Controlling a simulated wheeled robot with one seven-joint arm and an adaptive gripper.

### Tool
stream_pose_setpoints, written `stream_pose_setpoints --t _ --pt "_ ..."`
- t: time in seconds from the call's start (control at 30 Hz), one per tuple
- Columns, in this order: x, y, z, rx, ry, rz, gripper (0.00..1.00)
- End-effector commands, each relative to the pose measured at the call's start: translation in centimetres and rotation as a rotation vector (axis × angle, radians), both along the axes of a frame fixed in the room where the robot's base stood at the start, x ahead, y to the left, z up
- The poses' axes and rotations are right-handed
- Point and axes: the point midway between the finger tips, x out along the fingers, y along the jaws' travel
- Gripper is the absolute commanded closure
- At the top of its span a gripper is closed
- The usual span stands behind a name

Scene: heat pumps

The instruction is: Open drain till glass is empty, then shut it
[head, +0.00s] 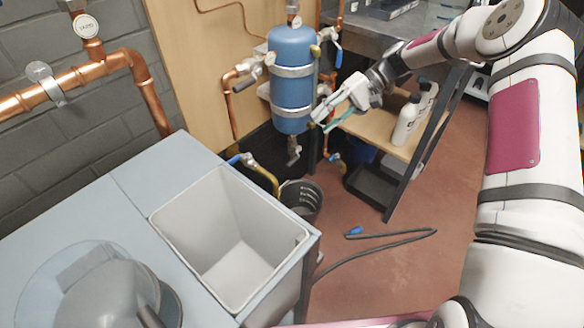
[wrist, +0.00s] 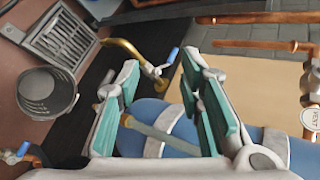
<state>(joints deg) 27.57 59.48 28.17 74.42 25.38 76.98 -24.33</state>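A blue cylindrical vessel (head: 291,75) with metal bands stands against the wooden panel; it also shows in the wrist view (wrist: 185,140). A grey valve (head: 293,152) hangs under its bottom end. In the wrist view, a thin pale tube (wrist: 163,136), seemingly the sight glass, runs along the vessel behind my fingers; its liquid level cannot be read. My gripper (head: 325,116) is at the vessel's lower right side. Its teal-padded fingers (wrist: 165,112) are apart, with nothing clearly held. Contact with the tube cannot be told. A brass spout (wrist: 122,48) has a blue-handled valve (wrist: 163,66).
A grey cabinet with an open white bin (head: 230,240) is in the foreground. A shelf with white bottles (head: 407,122) stands right. A black hose (head: 385,243) lies on the red floor.

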Motion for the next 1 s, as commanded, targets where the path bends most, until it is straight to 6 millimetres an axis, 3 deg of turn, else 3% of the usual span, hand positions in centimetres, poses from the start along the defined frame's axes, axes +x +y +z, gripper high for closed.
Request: stream_pose_setpoints --t 0.03,0.1,0.5,0.6,0.77,1.0 --pt "0.8 -0.3 -2.5 0.046 0.011 -0.018 0.66" --pt "1.7 -0.7 -4.7 0.104 0.017 -0.042 0.66" --pt "4.8 -3.7 -16.7 0.399 0.026 -0.204 0.66" --pt "5.1 -4.3 -18.6 0.442 0.021 -0.235 0.66" --pt "5.2 -4.8 -19.8 0.476 0.017 -0.26 0.66" --pt "5.2 -2.6 -20.1 0.48 0.018 -0.26 0.66"
